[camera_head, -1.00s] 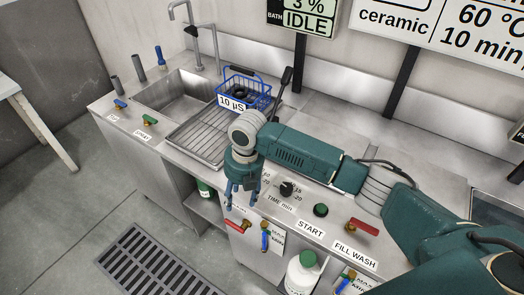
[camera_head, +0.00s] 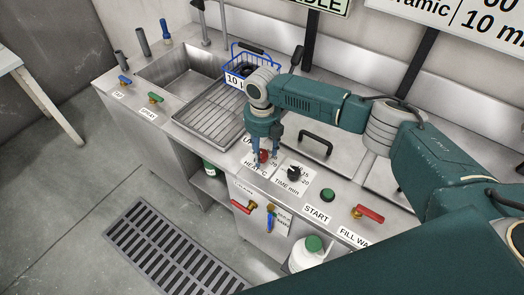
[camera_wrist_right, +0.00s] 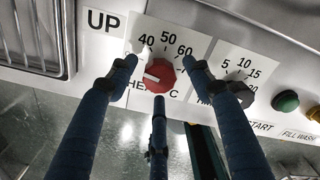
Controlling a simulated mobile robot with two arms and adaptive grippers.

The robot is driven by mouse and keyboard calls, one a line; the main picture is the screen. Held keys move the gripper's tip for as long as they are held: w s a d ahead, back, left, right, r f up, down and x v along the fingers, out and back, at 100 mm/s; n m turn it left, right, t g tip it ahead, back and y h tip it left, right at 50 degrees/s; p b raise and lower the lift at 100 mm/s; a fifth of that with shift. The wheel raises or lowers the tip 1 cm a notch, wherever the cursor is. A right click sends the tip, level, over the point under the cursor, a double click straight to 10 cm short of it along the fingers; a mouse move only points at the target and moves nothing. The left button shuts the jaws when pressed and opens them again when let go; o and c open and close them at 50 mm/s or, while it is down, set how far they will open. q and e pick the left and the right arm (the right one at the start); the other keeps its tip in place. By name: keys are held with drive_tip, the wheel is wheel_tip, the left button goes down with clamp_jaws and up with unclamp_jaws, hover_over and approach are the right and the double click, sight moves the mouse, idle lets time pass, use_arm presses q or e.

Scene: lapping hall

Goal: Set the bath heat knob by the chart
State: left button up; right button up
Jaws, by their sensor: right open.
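The red heat knob (camera_head: 263,156) sits on its dial plate on the bench's front panel, mostly behind my right gripper's fingers in the head view. In the right wrist view the knob (camera_wrist_right: 159,72) shows clearly. Its white mark points left, below the 40; the dial (camera_wrist_right: 170,42) shows 40, 50 and 60, and fingers hide other marks. My right gripper (camera_head: 266,158) is open, its three fingers spread around the knob; I cannot tell whether they touch it. The chart (camera_head: 460,18), cut off at the upper right, shows "ramic", part of "60" and "10 mi". My left gripper is not in view.
The black time knob (camera_head: 294,173) is close right of the heat knob, then the green start button (camera_head: 327,195) and a red-handled valve (camera_head: 368,213). A blue basket (camera_head: 241,70) stands behind the drain rack (camera_head: 208,112). A black lid handle (camera_head: 316,143) rises behind the dials.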

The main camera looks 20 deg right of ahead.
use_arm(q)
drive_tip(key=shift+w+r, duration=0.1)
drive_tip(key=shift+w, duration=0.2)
use_arm(e)
drive_tip(key=shift+a+f, duration=0.1)
drive_tip(key=shift+f, duration=0.6)
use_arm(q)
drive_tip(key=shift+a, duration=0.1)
use_arm(e)
drive_tip(key=c, duration=1.2)
